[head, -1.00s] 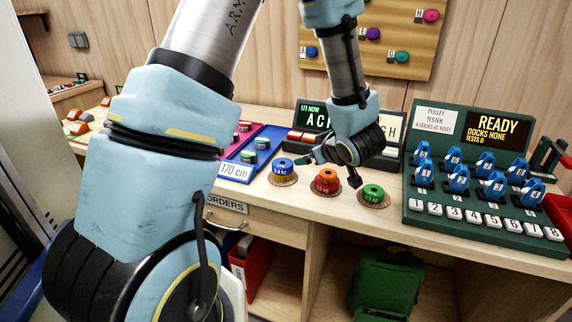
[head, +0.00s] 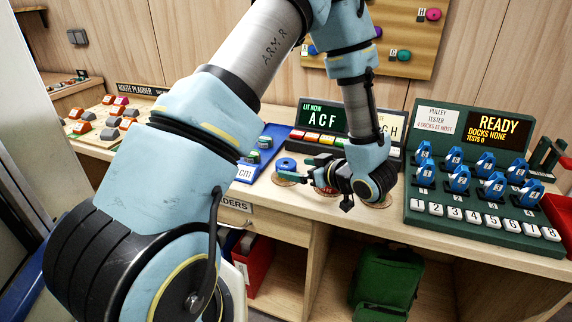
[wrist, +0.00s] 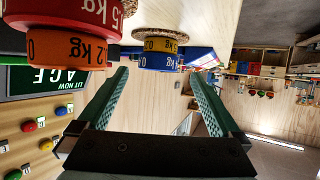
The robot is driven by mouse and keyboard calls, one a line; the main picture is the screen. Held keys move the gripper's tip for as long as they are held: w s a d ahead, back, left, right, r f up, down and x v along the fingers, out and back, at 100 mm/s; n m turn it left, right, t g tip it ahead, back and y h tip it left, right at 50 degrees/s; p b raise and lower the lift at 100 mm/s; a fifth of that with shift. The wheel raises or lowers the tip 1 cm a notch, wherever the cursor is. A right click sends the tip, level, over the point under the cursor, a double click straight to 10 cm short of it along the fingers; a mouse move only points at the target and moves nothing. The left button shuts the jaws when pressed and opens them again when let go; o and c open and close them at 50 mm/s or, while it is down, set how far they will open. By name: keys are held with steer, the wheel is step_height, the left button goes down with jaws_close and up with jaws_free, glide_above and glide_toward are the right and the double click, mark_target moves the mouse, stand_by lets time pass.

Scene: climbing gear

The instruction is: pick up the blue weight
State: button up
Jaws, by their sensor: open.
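My gripper and wrist cover most of the red weight's spot and the green weight in the head view. Behind stands a sign display (head: 322,118); right is the pulley tester (head: 480,205).

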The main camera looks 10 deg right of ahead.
mark_target(291, 166)
steer(key=shift+p+x, duration=0.55)
steer(key=shift+x, duration=1.4)
steer(key=shift+d, duration=0.15)
jaws_close()
